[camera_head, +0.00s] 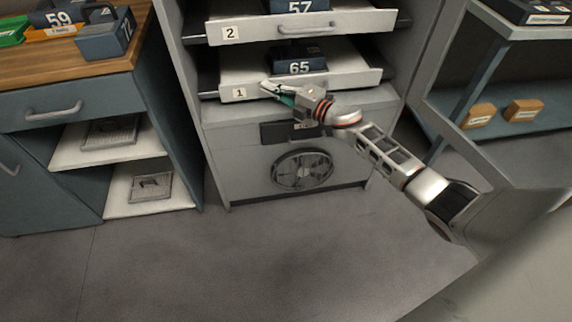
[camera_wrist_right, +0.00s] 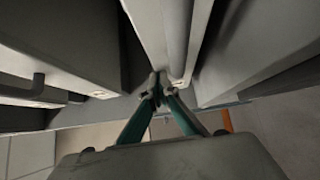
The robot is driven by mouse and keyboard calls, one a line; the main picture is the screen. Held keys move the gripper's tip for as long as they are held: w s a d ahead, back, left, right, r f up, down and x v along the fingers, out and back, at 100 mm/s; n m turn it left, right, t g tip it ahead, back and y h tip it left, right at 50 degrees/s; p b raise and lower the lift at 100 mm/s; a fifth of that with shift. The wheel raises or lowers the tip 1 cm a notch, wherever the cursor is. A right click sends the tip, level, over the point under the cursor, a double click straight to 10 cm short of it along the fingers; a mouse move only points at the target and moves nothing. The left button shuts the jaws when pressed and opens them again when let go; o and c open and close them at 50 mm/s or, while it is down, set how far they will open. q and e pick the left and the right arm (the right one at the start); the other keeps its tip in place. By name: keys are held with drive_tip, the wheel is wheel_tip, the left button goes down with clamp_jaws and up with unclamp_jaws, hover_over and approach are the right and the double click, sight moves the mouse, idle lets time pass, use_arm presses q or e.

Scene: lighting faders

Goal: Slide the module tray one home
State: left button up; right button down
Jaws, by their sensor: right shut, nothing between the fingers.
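Module tray one (camera_head: 346,84), a pale tray with a "1" label at its front left, sticks out of the grey cabinet. A dark module marked 65 (camera_head: 300,67) sits on it. My right gripper (camera_head: 267,85) is shut and empty at the tray's front face, just right of the label. Its fingertips also show together in the right wrist view (camera_wrist_right: 159,88), close against a pale panel edge. I cannot tell whether they touch it. The arm and gripper hide part of the tray's front, including where its handle would be. My left gripper is not in view.
Tray two (camera_head: 350,24), with a module marked 57 (camera_head: 300,6), sticks out above. A fan grille (camera_head: 302,170) is in the cabinet front below. A wooden-topped bench (camera_head: 60,62) stands left, and a shelf unit (camera_head: 500,133) stands right. The grey floor (camera_head: 230,260) in front is clear.

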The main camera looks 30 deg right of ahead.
drive_tip(key=shift+w+d, duration=0.2)
drive_tip(key=shift+w, duration=0.4)
drive_tip(key=shift+w+d+r, duration=0.1)
drive_tip(key=shift+r, duration=0.15)
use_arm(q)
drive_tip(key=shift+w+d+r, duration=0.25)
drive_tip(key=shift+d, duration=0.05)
